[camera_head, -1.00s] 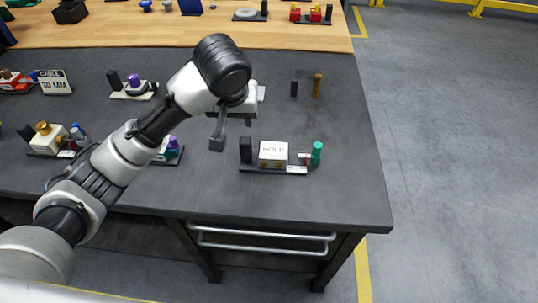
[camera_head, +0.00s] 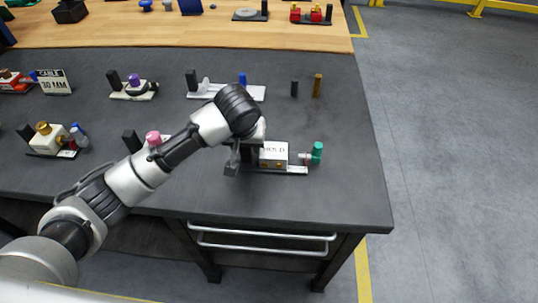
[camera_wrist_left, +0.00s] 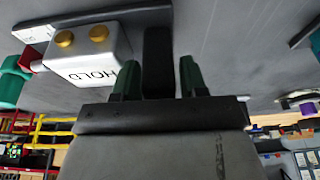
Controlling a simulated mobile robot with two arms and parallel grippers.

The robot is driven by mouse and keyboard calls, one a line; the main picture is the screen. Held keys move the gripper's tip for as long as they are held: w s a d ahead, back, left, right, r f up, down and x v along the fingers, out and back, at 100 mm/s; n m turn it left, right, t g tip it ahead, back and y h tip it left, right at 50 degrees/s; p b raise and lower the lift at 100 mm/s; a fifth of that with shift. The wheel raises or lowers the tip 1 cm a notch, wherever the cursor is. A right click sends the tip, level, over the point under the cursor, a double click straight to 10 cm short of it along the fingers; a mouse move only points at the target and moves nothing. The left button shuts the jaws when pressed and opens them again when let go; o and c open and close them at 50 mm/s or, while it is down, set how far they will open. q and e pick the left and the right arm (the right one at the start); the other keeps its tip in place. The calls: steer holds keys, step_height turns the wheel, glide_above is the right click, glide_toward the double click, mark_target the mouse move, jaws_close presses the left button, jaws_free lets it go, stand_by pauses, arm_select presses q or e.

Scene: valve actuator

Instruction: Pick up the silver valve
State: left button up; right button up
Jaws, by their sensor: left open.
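A small silver-grey piece (camera_head: 206,85) stands on the pale plate with a black block and a blue knob at mid-table; I cannot tell for sure that it is the silver valve. My left gripper (camera_head: 233,165) is open, low beside the left end of the HOLD unit, a white box (camera_head: 273,152) marked HOLD. In the left wrist view, the unit's black upright block appears between the two dark green fingers (camera_wrist_left: 158,72); contact cannot be told. The white box (camera_wrist_left: 88,58) is left of the fingers there. My right gripper is not in view.
A green knob (camera_head: 318,149) is at the HOLD unit's right end. Black and brown posts (camera_head: 317,85) stand behind it. Other units, with purple (camera_head: 135,85), pink (camera_head: 153,138) and gold (camera_head: 44,128) knobs, are to the left. The dark table (camera_head: 345,195) is clear at right and front.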

arm_select(q)
steer(key=shift+f, duration=0.1)
jaws_close()
stand_by(0.3)
step_height(320, 180, up, 9)
steer(key=shift+f, duration=4.1)
